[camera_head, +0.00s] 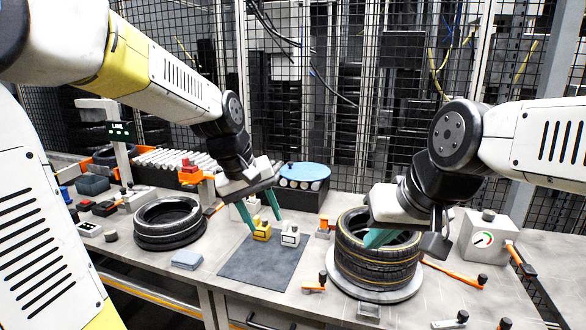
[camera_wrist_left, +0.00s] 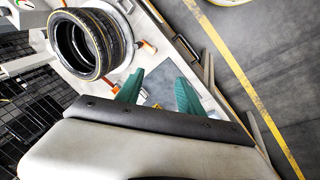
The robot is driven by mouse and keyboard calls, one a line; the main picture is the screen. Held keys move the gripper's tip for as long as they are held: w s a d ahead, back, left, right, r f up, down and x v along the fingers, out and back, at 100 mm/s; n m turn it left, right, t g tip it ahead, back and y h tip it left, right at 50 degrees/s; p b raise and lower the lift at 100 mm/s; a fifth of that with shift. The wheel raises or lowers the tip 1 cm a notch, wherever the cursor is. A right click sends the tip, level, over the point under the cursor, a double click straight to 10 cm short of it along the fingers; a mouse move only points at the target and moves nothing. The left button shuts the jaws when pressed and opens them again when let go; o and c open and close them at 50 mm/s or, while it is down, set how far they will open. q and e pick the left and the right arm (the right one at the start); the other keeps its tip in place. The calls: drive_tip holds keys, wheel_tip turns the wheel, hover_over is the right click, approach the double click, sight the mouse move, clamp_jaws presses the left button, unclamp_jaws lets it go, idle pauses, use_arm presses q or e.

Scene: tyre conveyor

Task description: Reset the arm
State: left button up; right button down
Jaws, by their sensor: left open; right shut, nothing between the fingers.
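My left gripper (camera_head: 262,226) hangs over the grey mat (camera_head: 262,268), its green fingers spread and empty. The fingers also show apart in the left wrist view (camera_wrist_left: 158,92). A yellow block (camera_head: 262,231) and a white block (camera_head: 290,235) stand on the mat close to its fingertips. My right gripper (camera_head: 378,238) is at the top of the tyre stack (camera_head: 376,268), its green fingers over the stack's opening. The exact gap between fingers and tyre is unclear. The stack also appears at the upper left of the left wrist view (camera_wrist_left: 88,45).
The stack sits on a round grey plate (camera_head: 372,292). Another tyre pair (camera_head: 169,224) lies at the left of the bench. A gauge box (camera_head: 483,238) stands right of the stack. A bin with a blue lid (camera_head: 304,171) is behind the mat. A wire fence closes the back.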

use_arm(q)
drive_tip(key=s+a+r+m+t, duration=0.1)
drive_tip(key=s+a+m, duration=0.1)
drive_tip(key=s, duration=0.4)
drive_tip(key=s+a+r+m+t, duration=0.1)
drive_tip(key=s+a+r+t, duration=0.1)
drive_tip(key=s+a, duration=0.3)
drive_tip(key=shift+s+a+r+m+y, duration=0.3)
drive_tip(key=shift+s+m+y, duration=0.1)
drive_tip(key=shift+s, duration=0.8)
